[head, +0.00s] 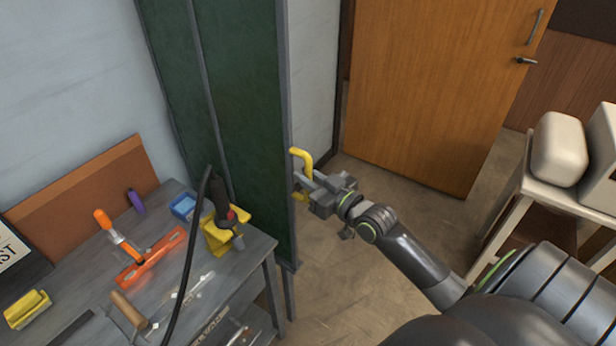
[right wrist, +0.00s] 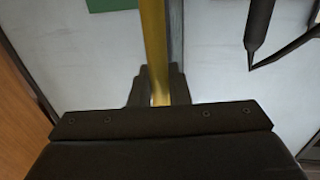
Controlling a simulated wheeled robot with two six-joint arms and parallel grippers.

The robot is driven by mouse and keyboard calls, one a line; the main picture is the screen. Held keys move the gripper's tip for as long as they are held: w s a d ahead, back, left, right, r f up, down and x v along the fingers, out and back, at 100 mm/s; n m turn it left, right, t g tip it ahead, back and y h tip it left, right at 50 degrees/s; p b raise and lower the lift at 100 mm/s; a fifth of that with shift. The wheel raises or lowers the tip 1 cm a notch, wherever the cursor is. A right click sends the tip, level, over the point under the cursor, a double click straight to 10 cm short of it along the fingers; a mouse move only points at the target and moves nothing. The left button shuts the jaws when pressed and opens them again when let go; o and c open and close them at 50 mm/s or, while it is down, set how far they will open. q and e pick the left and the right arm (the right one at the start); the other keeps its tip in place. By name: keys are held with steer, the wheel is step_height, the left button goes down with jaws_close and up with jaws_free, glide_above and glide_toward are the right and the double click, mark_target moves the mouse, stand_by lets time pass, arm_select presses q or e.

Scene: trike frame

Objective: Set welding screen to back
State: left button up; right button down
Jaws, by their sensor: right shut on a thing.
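The welding screen (head: 245,110) is a tall dark green panel in a grey frame. It stands upright behind and beside the workbench, against the light wall side. A yellow handle (head: 303,160) sticks out from its right edge post. My right gripper (head: 306,184) is shut on this handle. In the right wrist view the yellow handle (right wrist: 155,45) runs down between the fingers of my right gripper (right wrist: 157,88). A small green patch shows at the top of that view. My left gripper is not in view.
A grey workbench (head: 255,248) at the left holds a black corded tool (head: 224,205), a yellow stand, an orange level and clamps. A wooden door (head: 430,90) is at the back. A light table (head: 560,192) with pale bulky things is at the right. The floor between is clear.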

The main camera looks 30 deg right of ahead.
mark_target(233, 146)
steer(key=w+a+b, duration=0.3)
steer(key=w, duration=0.4)
steer(key=w+a+b, duration=0.3)
steer(key=w, duration=0.4)
steer(key=w+a+b, duration=0.3)
steer(key=w, duration=0.5)
steer(key=shift+a+f, duration=0.1)
steer(key=shift+w+a, duration=0.2)
steer(key=shift+w, duration=0.4)
steer(key=shift+r, duration=0.25)
steer(key=c, duration=1.6)
jaws_free()
steer(key=shift+c, duration=0.2)
steer(key=shift+o, duration=0.9)
steer(key=shift+w+a+f, duration=0.15)
steer(key=shift+w, duration=0.1)
steer(key=shift+s, duration=0.1)
